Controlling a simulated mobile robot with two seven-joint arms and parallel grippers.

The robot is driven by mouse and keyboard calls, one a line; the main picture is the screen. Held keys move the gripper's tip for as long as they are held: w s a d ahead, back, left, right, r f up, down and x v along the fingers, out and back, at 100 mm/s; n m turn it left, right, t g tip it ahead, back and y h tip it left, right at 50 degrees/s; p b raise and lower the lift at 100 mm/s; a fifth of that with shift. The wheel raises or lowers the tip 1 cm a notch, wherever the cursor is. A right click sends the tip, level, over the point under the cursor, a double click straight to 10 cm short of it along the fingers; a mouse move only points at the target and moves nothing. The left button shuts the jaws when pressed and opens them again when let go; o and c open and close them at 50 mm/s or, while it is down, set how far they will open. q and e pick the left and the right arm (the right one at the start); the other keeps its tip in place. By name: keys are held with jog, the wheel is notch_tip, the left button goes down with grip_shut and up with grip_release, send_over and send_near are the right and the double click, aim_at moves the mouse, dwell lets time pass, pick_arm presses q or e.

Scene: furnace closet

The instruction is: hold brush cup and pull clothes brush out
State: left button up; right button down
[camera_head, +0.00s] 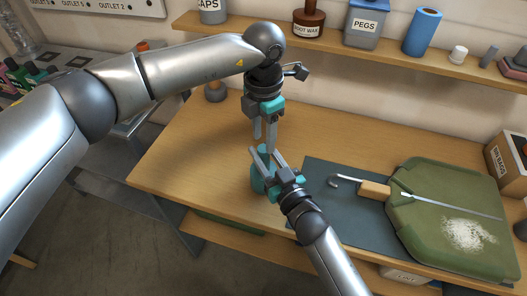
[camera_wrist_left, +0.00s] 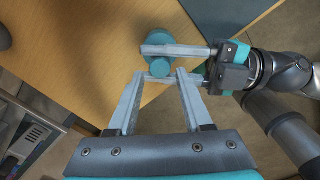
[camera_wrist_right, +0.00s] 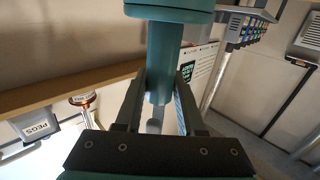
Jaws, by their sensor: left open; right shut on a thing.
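My left gripper (camera_head: 264,146) points down just above the cup, fingers apart and empty. It shows in the left wrist view (camera_wrist_left: 160,75). I cannot tell a clothes brush apart from the cup; the grippers hide part of it.
A shelf (camera_head: 350,55) with jars and bins runs behind. The table's left half is mostly clear.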

jog(key=shift+c, duration=2.2)
grip_release()
jog(key=v, duration=1.2)
